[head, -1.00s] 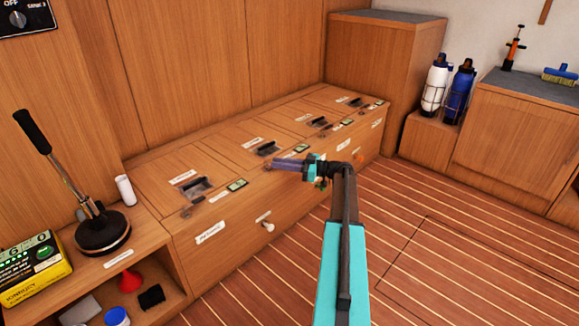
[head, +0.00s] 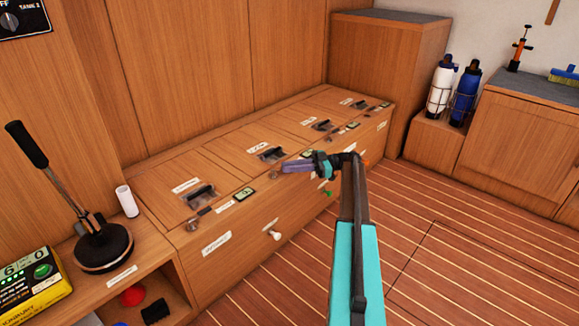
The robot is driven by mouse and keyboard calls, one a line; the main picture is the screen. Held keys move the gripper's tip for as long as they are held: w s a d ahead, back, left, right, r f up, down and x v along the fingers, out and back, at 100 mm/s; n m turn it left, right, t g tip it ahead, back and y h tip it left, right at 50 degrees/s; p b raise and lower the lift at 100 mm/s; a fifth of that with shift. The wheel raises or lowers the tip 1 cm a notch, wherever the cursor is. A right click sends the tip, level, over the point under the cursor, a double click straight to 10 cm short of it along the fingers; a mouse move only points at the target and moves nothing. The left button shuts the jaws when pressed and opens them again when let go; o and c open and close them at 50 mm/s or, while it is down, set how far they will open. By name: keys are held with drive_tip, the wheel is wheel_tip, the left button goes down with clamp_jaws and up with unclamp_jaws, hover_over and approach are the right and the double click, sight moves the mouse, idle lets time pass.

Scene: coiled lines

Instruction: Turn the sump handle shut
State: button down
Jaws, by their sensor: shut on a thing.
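My gripper (head: 312,165) is teal and black and hangs above the front edge of the wooden bench. It is shut on a purple-blue bar (head: 297,167) that points left. Several dark handles sit in recesses in the bench lids: one at the near left (head: 200,192), one just left of the bar (head: 272,155) and one farther back (head: 325,126). Their labels are too small to read, so I cannot tell which is the sump handle. I cannot tell whether the bar touches the bench. Part of the bench front is hidden behind my arm.
A black lever on a round base (head: 104,247) and a white cylinder (head: 127,200) stand at the left. A white knob (head: 275,235) sticks out of the bench front. White and blue bottles (head: 465,90) stand in a rack at the right. The striped floor (head: 450,250) is clear.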

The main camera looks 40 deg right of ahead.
drive_tip(key=shift+w+a, duration=0.15)
drive_tip(key=shift+a, duration=0.25)
drive_tip(key=c, duration=1.7)
unclamp_jaws()
drive_tip(key=shift+a, duration=0.1)
drive_tip(key=shift+d, duration=0.2)
drive_tip(key=shift+d, duration=0.15)
drive_tip(key=shift+d, duration=0.2)
drive_tip(key=shift+v, duration=3.35)
